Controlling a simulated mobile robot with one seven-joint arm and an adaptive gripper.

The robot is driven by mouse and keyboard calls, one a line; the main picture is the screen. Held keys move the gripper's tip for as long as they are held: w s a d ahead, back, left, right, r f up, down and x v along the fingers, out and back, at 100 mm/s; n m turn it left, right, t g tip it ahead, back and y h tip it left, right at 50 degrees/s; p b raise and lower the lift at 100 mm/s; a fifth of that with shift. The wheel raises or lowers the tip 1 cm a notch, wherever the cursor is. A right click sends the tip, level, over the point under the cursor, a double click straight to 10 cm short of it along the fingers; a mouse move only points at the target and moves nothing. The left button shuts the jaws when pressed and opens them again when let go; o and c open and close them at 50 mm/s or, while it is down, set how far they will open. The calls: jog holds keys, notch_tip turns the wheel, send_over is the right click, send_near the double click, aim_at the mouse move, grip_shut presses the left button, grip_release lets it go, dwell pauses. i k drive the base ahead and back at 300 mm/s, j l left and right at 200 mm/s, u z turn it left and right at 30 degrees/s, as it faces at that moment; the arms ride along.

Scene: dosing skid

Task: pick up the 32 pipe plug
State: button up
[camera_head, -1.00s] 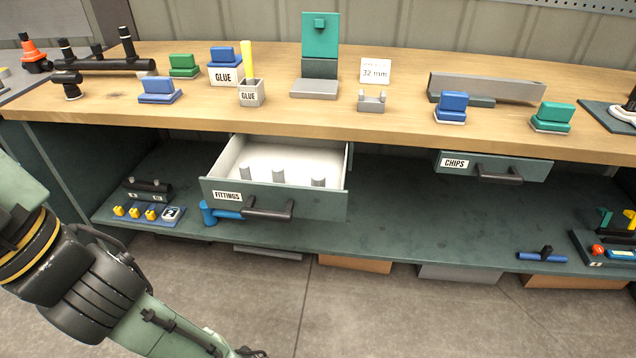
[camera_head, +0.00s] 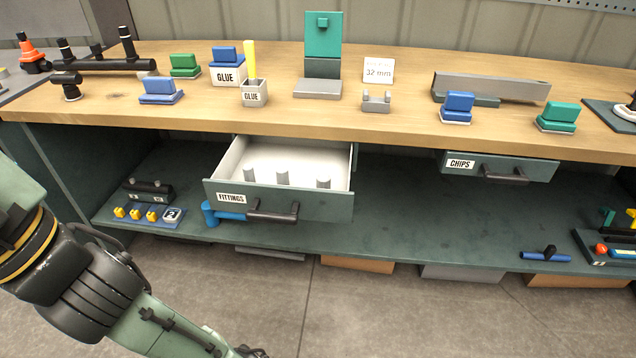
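The open drawer labelled FITTINGS (camera_head: 278,204) hangs below the bench top. Inside it stand three short grey cylinders: the left one (camera_head: 249,174), the middle one (camera_head: 282,178) and the right one (camera_head: 323,183). No size marks can be read on them, so I cannot tell which, if any, is the 32 pipe plug. A white sign reading 32 mm (camera_head: 378,71) stands on the bench behind a small grey cradle (camera_head: 376,103). My arm reaches down at the lower left, away from the drawer. My gripper is outside the picture.
The wooden bench (camera_head: 330,122) carries glue boxes, blue and green blocks and a grey channel (camera_head: 490,87). A CHIPS drawer (camera_head: 497,167) sits to the right, nearly shut. The lower shelf (camera_head: 420,215) is mostly clear in the middle. Open floor lies in front.

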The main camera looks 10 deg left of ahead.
aim_at(323, 180)
jog(key=i+j, duration=0.15)
jog(key=j, duration=0.3)
jog(key=i+j, duration=0.15)
jog(key=j, duration=0.3)
jog(key=i+j, duration=0.15)
jog(key=j, duration=0.25)
jog(key=i+j, duration=0.15)
jog(key=j, duration=0.3)
jog(key=i+j, duration=0.15)
jog(key=j, duration=0.3)
jog(key=i+j, duration=0.15)
jog(key=j, duration=0.3)
jog(key=i+j, duration=0.15)
jog(key=j, duration=0.25)
jog(key=i+j, duration=0.15)
jog(key=j, duration=0.3)
jog(key=j+z, duration=0.15)
jog(key=z, duration=0.2)
jog(key=j+z, duration=0.15)
jog(key=z, duration=0.2)
jog(key=i+j+z, duration=0.1)
jog(key=z, duration=0.25)
jog(key=k+j+z, duration=0.1)
jog(key=z, duration=0.15)
jog(key=k+j+z, duration=0.1)
jog(key=z, duration=0.2)
jog(key=i+j+u, duration=0.25)
jog(key=i+j, duration=0.15)
jog(key=i, duration=0.15)
